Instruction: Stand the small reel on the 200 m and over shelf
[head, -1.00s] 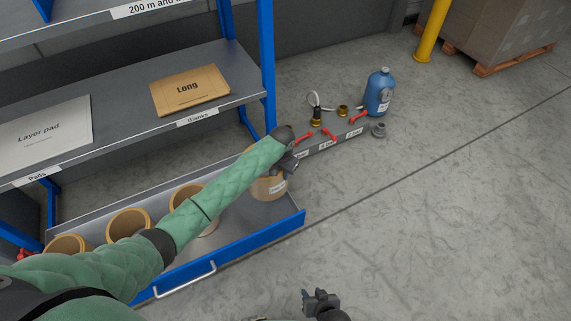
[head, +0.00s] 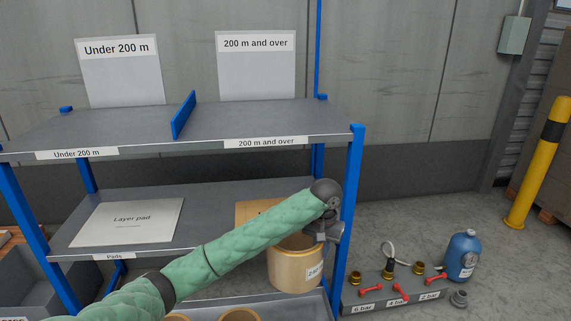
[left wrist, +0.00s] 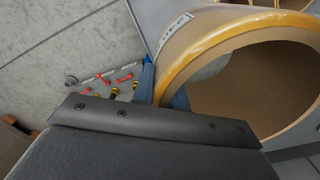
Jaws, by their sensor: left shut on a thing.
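The small reel (head: 294,268) is a tan, hollow roll with a white label. My left gripper (head: 314,236) is shut on its upper rim and holds it roughly upright, at about the lower shelf's height and in front of its right end. In the left wrist view the reel (left wrist: 225,42) fills the upper right, its rim at the jaws (left wrist: 165,88). The "200 m and over" shelf (head: 260,122) is the right bay of the top deck; its bare surface is above and behind the reel. My right gripper is out of view.
A blue divider (head: 183,115) separates this bay from the empty "Under 200 m" bay (head: 95,128). A blue post (head: 352,190) stands close right of my gripper. The lower shelf holds a layer pad (head: 130,222). Other reels (head: 240,315) are below. A blue bottle (head: 462,256) stands right.

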